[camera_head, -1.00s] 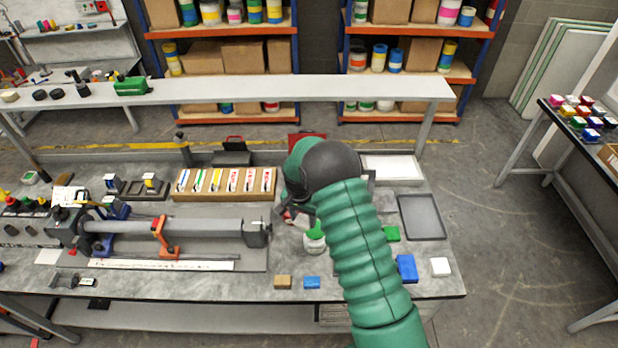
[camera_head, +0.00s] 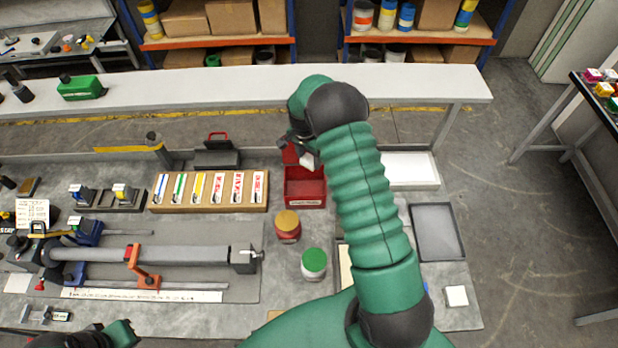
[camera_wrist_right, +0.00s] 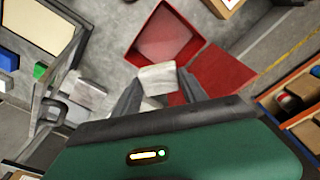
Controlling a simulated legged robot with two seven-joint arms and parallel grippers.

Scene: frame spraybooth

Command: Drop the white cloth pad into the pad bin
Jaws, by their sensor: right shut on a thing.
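The white cloth pad (camera_head: 311,160) is in my right gripper (camera_head: 302,148), at the far end of the green arm. The right wrist view shows the pad (camera_wrist_right: 157,78) between the two dark fingers (camera_wrist_right: 158,92), which are shut on it. I take the red box with a raised lid as the pad bin (camera_head: 305,189); it has a label on its front. The pad is above the bin's back part, near the lid. In the wrist view the open bin (camera_wrist_right: 165,38) lies just beyond the pad. My left gripper (camera_head: 105,338) is partly in view at the bottom left; its fingers are unclear.
A red jar with a tan lid (camera_head: 287,226) and a green-lidded jar (camera_head: 314,263) stand in front of the bin. A wooden marker rack (camera_head: 209,192) is to its left. A white shelf (camera_head: 250,92) runs behind. A grey tray (camera_head: 437,231) lies at right.

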